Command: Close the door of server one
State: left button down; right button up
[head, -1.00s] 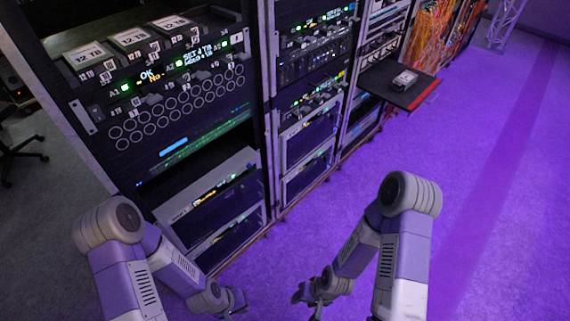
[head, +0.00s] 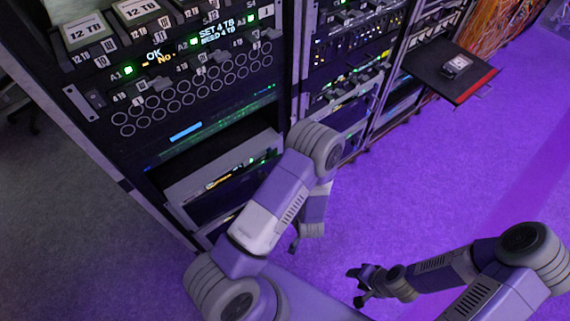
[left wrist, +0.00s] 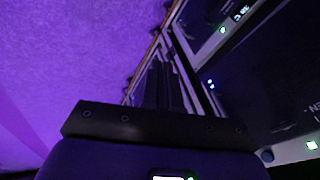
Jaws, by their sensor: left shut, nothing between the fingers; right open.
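The nearest server rack (head: 215,95) stands at the left in the head view, with 12 TB drives, green lights and a lit display. I cannot read which server is number one, and no door stands out clearly. A grey-edged unit (head: 215,172) shows below a dark gap low in this rack. My left gripper (head: 295,244) hangs in front of the rack's lower right, partly behind my own forearm. In the left wrist view its fingers (left wrist: 160,72) are together and empty, beside the rack fronts. My right gripper (head: 361,286) is open and empty over the floor, away from the racks.
More racks (head: 345,60) continue to the right. A black tray with a red edge (head: 474,86) sticks out from one, bearing a small device (head: 456,65). Orange cables (head: 490,30) hang at the back. The purple-lit floor (head: 430,180) in front is clear.

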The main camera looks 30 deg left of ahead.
pick_arm(q)
jog(key=w+a+r+m+t+y, duration=0.1)
jog(key=w+r+m+t+y, duration=0.15)
jog(key=r+y, duration=0.3)
jog(key=w+a+r+m+t+y, duration=0.1)
jog(key=w+a+r+m+y, duration=0.1)
jog(key=w+r+y, duration=0.3)
jog(key=shift+h, duration=0.45)
jog(key=shift+s+a+r+b+x, duration=0.15)
jog(key=shift+r+b+x, duration=0.25)
jog(key=shift+x, duration=1.65)
jog(key=shift+s+a+r+b+x, duration=0.15)
jog(key=shift+b+x, duration=0.45)
jog(key=shift+x, duration=1.5)
jog(key=shift+s+a+r+b+x, duration=0.1)
jog(key=shift+a+r+b+x, duration=0.3)
jog(key=shift+x, duration=1.65)
jog(key=shift+d+f, duration=0.1)
jog(key=shift+d, duration=0.05)
